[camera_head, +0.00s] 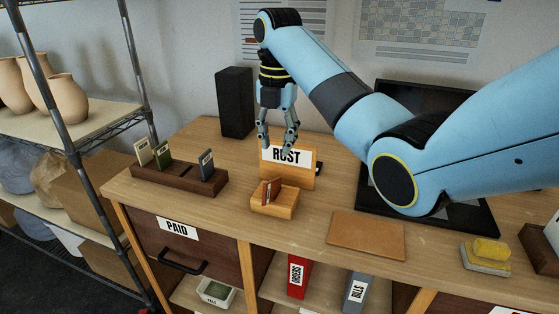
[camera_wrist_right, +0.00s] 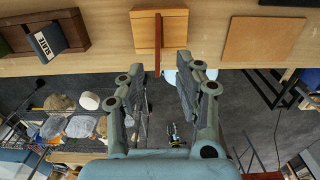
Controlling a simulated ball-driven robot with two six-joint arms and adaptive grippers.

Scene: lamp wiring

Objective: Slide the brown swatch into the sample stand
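The sample stand (camera_head: 285,209) is a small light-wood block in front of an upright wooden panel with a sign (camera_head: 288,156) reading "RUST". The reddish-brown swatch (camera_head: 271,191) stands on edge in the stand, slightly tilted in the head view. In the right wrist view the swatch (camera_wrist_right: 157,45) shows edge-on as a thin strip over the stand (camera_wrist_right: 172,27). My right gripper (camera_head: 277,149) is above and behind the stand, pointing down, its fingers apart and empty. In the wrist view its fingertips (camera_wrist_right: 158,74) lie either side of the swatch's line, not touching it. My left gripper is not in view.
A dark rack (camera_head: 165,182) left of the stand holds cream, green and slate swatches. A black speaker (camera_head: 235,103) stands behind. A brown mat (camera_head: 366,236) lies right of the stand, then a yellow sponge (camera_head: 491,250). My right arm covers part of a black laptop (camera_head: 483,216).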

